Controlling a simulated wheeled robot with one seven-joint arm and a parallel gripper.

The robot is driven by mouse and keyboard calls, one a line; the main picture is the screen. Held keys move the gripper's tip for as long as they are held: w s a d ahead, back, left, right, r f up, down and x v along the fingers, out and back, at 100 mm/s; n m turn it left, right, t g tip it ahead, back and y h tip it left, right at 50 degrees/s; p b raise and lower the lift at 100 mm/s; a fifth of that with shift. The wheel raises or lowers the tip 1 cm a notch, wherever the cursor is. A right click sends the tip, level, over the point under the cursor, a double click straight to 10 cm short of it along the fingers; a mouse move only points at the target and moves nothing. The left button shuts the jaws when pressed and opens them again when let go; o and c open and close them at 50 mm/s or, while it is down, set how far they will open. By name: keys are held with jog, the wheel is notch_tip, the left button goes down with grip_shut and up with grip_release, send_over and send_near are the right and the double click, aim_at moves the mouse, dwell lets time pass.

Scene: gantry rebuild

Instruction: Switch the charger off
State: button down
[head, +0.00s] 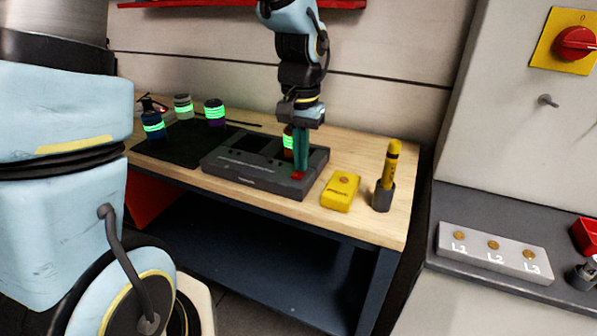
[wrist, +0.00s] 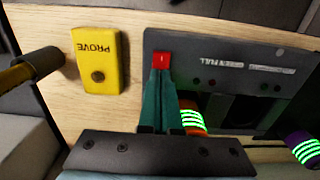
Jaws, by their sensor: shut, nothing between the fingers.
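The charger (head: 250,176) is a dark grey box with two wells on the wooden bench. In the wrist view the charger (wrist: 222,78) bears a label that seems to read "GREEN FULL". Its red switch (wrist: 161,58), with a small pale mark, is at the corner nearest the yellow box. My gripper (head: 299,171) points down with its teal fingers shut and empty. In the wrist view its fingertips (wrist: 161,72) are right at the switch's edge; I cannot tell whether they touch. A red-orange battery with glowing green bands (wrist: 193,118) stands in one well, partly hidden by my fingers.
A yellow box marked "PROVE" (head: 340,190) and a yellow pen-like tester in a dark holder (head: 383,195) stand right of the charger. Several green-banded batteries, one purple (head: 214,115), stand on the left around a dark mat (head: 180,148). A grey panel (head: 494,252) is far right.

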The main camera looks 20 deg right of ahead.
notch_tip(320, 180, up, 7)
jog(key=p, duration=0.5)
jog(key=shift+p, duration=0.35)
